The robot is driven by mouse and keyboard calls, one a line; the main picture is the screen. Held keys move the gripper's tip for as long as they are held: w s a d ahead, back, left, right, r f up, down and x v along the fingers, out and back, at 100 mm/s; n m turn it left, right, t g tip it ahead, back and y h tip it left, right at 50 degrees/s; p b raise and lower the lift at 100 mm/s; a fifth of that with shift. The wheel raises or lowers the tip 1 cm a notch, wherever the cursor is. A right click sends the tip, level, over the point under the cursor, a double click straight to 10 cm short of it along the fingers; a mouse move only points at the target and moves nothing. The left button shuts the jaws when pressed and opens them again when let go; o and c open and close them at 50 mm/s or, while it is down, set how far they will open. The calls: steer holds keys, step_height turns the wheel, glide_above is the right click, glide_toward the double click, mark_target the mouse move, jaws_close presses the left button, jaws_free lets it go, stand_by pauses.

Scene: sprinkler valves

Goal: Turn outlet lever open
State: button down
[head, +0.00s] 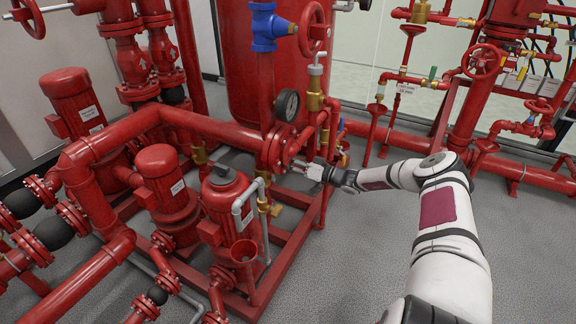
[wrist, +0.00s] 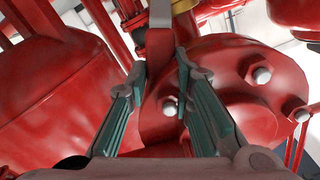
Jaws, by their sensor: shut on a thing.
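The outlet lever (wrist: 159,50), a flat red bar, stands between the two teal-padded fingers of my gripper (wrist: 160,68) in the wrist view. The gripper is shut on it near the fingertips. In the head view my gripper (head: 312,171) is at the red pipework just right of a bolted flange (head: 279,150). There the lever is too small and too covered by the fingers to make out. The lever's lower end and its joint to the valve are not clear in the wrist view.
A red flange with silver bolts (wrist: 235,90) is close on the right of the fingers. A pressure gauge (head: 288,105) and blue valve (head: 266,28) are above my gripper. Red pumps (head: 167,188) crowd the left. Grey floor (head: 360,265) is clear nearer me.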

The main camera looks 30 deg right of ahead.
steer(key=shift+s+a+r+n, duration=0.1)
steer(key=shift+r+n, duration=0.05)
steer(key=shift+n, duration=0.15)
stand_by(0.4)
steer(key=c, duration=1.4)
jaws_free()
